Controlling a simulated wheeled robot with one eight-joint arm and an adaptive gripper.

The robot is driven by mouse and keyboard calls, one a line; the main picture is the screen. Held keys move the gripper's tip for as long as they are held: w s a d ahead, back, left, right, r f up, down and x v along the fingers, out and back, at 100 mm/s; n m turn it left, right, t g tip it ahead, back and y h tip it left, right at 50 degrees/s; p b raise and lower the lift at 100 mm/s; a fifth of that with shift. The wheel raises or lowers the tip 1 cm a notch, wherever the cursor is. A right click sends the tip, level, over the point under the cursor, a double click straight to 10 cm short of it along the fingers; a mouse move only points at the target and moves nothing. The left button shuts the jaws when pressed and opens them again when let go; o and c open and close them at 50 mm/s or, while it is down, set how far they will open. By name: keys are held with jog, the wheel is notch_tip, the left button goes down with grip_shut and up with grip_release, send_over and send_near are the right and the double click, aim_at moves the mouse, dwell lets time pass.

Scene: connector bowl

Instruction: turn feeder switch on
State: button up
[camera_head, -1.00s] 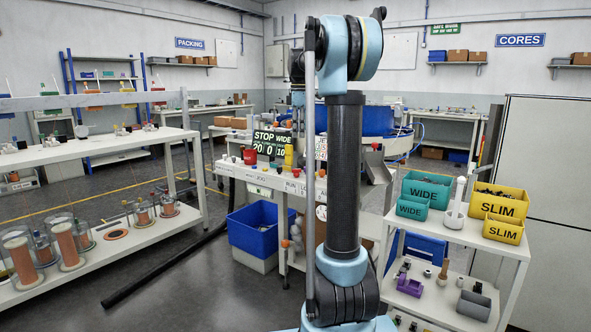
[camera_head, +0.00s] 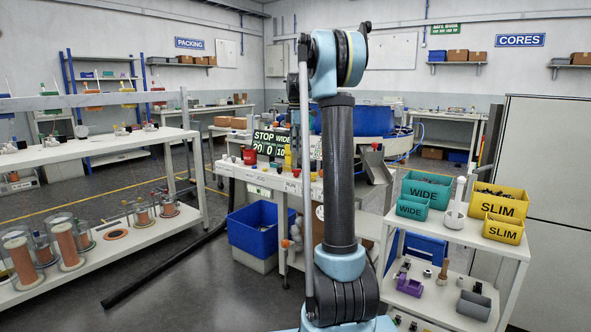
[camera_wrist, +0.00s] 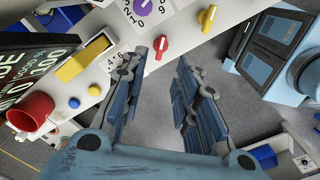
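A pale control panel (camera_wrist: 110,60) crosses the wrist view. I cannot read which control is the feeder switch. My gripper (camera_wrist: 161,60) is open and empty, its two fingers well apart. The left fingertip appears close to the red knob; contact cannot be told. The console (camera_head: 265,178) stands left of the arm, under a "STOP WIDE" display (camera_head: 270,143).
A blue bowl feeder (camera_head: 374,120) stands behind the arm. A cart (camera_head: 465,238) with teal bins (camera_head: 428,190) and yellow bins (camera_head: 498,203) stands on the right. A blue crate (camera_head: 254,228) sits below the console. A rack (camera_head: 125,240) with spools fills the left.

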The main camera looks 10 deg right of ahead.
aim_at(296, 173)
notch_tip(296, 173, down, 9)
jog(key=shift+f, duration=0.1)
dwell(0.3)
grip_shut()
jog(key=shift+a, duration=0.1)
